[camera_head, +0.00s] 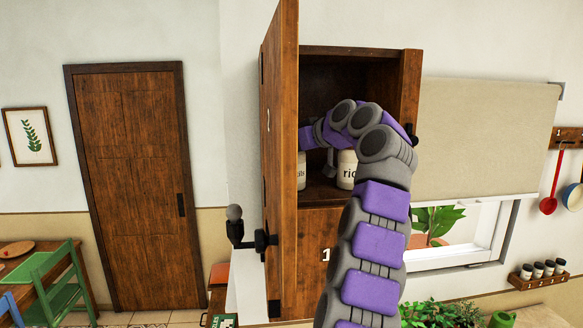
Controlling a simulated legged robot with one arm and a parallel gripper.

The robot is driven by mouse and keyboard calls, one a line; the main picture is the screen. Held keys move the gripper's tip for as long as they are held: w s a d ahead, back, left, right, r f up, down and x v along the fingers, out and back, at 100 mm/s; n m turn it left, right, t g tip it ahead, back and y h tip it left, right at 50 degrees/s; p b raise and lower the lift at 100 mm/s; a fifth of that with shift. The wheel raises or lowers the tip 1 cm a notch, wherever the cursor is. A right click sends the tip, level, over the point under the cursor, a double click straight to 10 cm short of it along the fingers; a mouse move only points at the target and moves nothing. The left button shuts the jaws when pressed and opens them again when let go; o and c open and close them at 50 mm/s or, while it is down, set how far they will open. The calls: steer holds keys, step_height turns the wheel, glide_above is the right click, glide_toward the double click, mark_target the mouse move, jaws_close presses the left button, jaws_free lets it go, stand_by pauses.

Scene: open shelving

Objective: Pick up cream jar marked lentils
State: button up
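Two cream jars stand inside an open wooden cabinet, on its lower shelf. The left jar (301,172) is partly cut off by the open door, and only the last letters of its label show, seemingly "ls". The right jar (347,169) shows "ric", and my arm covers part of it. My purple and grey arm rises in front of the cabinet and bends left into the opening. Its end (308,138) is just above the left jar, partly behind the door edge. The fingers cannot be made out, nor whether they touch the jar.
The open cabinet door (280,150) stands close to my arm's left. The cabinet's right side panel (410,85) bounds the opening. To the right are a window with a blind (485,135) and a spice rack (538,280).

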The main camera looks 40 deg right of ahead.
steer(key=shift+d+f, duration=0.2)
steer(key=shift+d, duration=0.2)
steer(key=c, duration=0.5)
steer(key=shift+f, duration=0.1)
jaws_close()
